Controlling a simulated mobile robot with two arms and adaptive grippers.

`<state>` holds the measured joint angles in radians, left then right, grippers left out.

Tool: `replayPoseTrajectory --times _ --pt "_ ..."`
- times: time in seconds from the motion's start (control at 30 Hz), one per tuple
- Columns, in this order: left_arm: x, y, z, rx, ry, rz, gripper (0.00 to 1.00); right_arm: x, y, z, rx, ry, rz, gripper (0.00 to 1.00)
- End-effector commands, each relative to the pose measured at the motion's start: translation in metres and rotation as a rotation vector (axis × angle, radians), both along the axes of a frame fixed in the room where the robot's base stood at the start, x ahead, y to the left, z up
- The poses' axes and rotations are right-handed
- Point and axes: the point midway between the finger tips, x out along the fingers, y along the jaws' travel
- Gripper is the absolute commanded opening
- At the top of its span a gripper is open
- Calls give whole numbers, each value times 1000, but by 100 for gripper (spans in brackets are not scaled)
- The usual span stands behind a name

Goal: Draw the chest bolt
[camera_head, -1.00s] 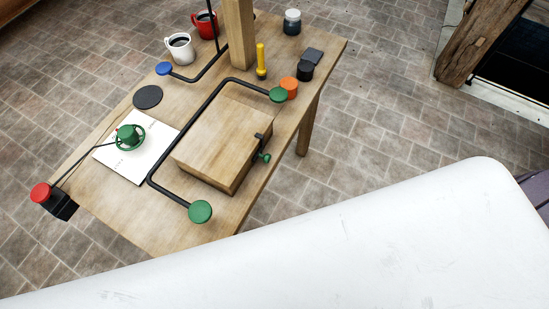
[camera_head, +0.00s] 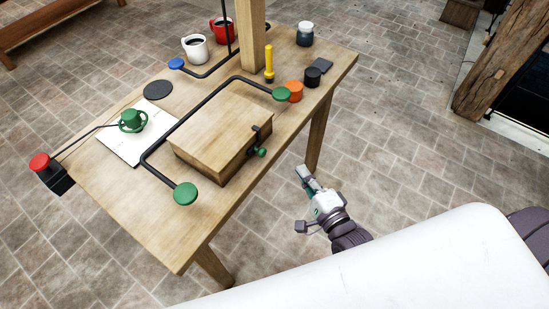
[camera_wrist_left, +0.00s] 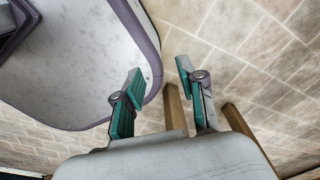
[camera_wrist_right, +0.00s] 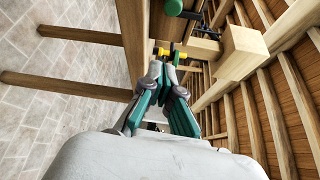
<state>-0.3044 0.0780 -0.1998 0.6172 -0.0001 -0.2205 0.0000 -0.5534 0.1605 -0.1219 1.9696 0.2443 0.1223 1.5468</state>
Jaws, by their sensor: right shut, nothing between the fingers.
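The wooden chest (camera_head: 222,132) sits shut on the wooden table. Its black bolt with a green knob (camera_head: 261,152) is on the side facing my right arm. My right gripper (camera_head: 303,172) is shut and empty, apart from the knob and beyond the table's near edge. In the right wrist view its fingers (camera_wrist_right: 172,85) point toward the table's edge, and a green knob (camera_wrist_right: 174,7) shows at the top. My left gripper (camera_wrist_left: 160,85) is open and empty in the left wrist view. It is outside the head view.
A bent black rail with green knobs (camera_head: 185,193) runs around the chest. Orange and black knobs (camera_head: 312,77), a yellow handle (camera_head: 269,62), a wooden post (camera_head: 251,35) and mugs (camera_head: 195,48) stand farther back. A table leg (camera_head: 318,130) is near my right gripper.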

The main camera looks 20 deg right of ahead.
Motion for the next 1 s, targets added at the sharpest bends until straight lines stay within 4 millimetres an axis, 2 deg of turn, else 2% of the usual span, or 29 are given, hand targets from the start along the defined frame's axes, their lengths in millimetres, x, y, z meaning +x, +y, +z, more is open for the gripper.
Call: replayPoseTrajectory --times 0.2,0.37,0.57,0.9,1.0 --pt "11 -1 1 -1 -16 0 40 0 0 1 2 -1 0 0" --pt "12 -1 2 -2 -18 -1 40 4 0 1 1 -1 0 0" --pt "9 0 7 -1 -14 -1 40 31 5 1 1 -4 -2 0" --pt "5 1 15 2 -7 -1 40 102 16 -2 -1 -2 0 0" --pt "4 2 23 2 -6 -2 40 91 32 0 4 3 0 0"
